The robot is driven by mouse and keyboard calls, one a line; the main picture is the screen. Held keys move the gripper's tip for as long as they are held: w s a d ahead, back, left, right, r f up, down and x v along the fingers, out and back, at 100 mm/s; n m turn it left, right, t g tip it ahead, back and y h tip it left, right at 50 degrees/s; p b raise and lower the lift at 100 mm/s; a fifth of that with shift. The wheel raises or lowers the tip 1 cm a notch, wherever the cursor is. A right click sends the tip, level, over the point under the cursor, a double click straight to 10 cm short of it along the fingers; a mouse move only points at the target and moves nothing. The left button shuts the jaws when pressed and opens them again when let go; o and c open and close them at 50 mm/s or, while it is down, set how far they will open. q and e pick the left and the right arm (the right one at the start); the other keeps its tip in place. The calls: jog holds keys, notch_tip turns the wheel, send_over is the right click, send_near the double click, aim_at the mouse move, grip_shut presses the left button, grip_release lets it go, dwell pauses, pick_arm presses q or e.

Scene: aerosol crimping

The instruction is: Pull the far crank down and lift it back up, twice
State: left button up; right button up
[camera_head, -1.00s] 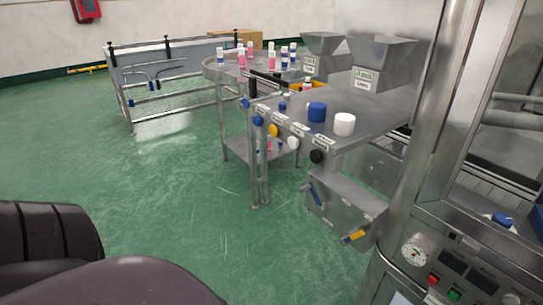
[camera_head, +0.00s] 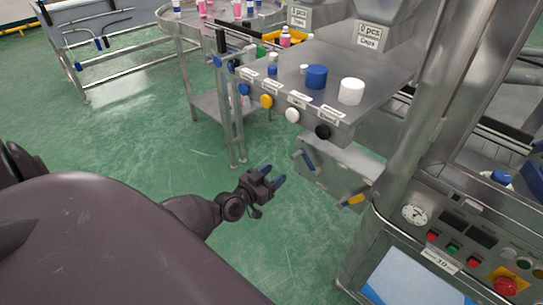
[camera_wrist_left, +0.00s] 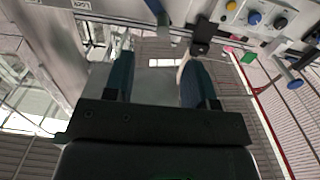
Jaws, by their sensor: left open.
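The far crank (camera_head: 308,160), with a blue handle, is on the far part of the steel box (camera_head: 335,172) under the table in the head view. Its handle slants down to the right. A nearer crank (camera_head: 352,200) has a yellow handle. My left gripper (camera_head: 274,176) is open and empty, to the left of the far crank and a little lower in the picture, apart from it. In the left wrist view its two blue-tipped fingers (camera_wrist_left: 158,75) stand wide apart with nothing between them. My right gripper is out of view.
The steel table (camera_head: 385,70) above the box carries a blue cap (camera_head: 316,77) and a white cap (camera_head: 351,91). Colored knobs line its front edge. A control panel (camera_head: 450,235) stands at right. Green floor (camera_head: 150,140) is free at left.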

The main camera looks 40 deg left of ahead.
aim_at(292, 159)
pick_arm(q)
jog(key=w+b, duration=0.2)
jog(key=w, duration=0.5)
jog(key=shift+w+d, duration=0.1)
jog(key=shift+w, duration=0.15)
jog(key=shift+w+d+r, duration=0.1)
jog(key=shift+w+r, duration=0.05)
jog(key=shift+w, duration=0.75)
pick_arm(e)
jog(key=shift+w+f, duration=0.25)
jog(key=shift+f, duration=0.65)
